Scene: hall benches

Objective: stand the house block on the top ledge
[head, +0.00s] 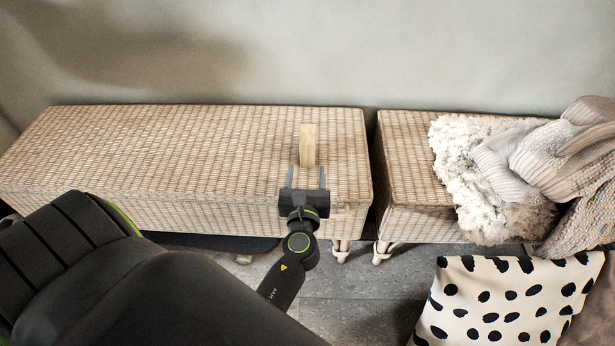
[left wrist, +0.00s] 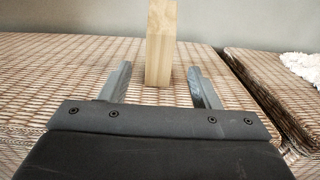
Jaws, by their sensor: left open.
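A pale wooden block (head: 308,146) stands upright near the right end of the long wicker bench top (head: 180,150). It is tall and narrow; its top is cut off in the left wrist view (left wrist: 160,45), so I cannot tell a house shape. My left gripper (head: 307,178) is open and empty, its two fingers pointing at the block from the front. In the left wrist view the block stands centred just beyond the fingertips (left wrist: 158,74), not clasped. I cannot make out a separate top ledge. My right gripper is not in view.
A second wicker bench (head: 405,160) stands to the right across a narrow gap. It carries a fluffy white throw (head: 465,150) and a grey knitted blanket (head: 540,155). A spotted cushion (head: 500,300) lies in front. The long bench's left part is clear; a wall (head: 300,50) rises behind.

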